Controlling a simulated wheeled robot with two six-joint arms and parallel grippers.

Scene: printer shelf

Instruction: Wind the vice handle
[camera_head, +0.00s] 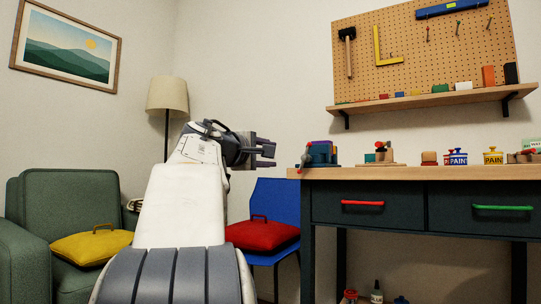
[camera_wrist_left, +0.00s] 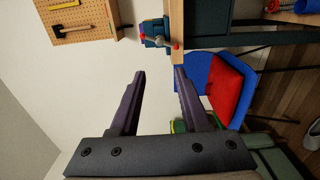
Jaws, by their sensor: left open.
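The vice (camera_head: 321,152) is blue and teal and stands at the left end of the workbench top. Its handle (camera_head: 305,160) with red ends faces left, at the bench edge. In the left wrist view the vice (camera_wrist_left: 158,28) appears turned sideways at the top, beyond the fingertips, with small red parts on it. My left gripper (camera_head: 270,152) is open and empty. It appears to the left of the vice in the head view, apart from it. In the left wrist view the fingers (camera_wrist_left: 160,73) are spread with clear space between them. My right gripper is not in view.
The workbench (camera_head: 420,173) has a red-handled drawer and a green-handled drawer; paint tins (camera_head: 456,157) and small items stand on top. A pegboard (camera_head: 420,50) and shelf (camera_head: 430,98) are above. A blue chair (camera_head: 272,197) with a red cushion (camera_head: 262,235) stands left of the bench.

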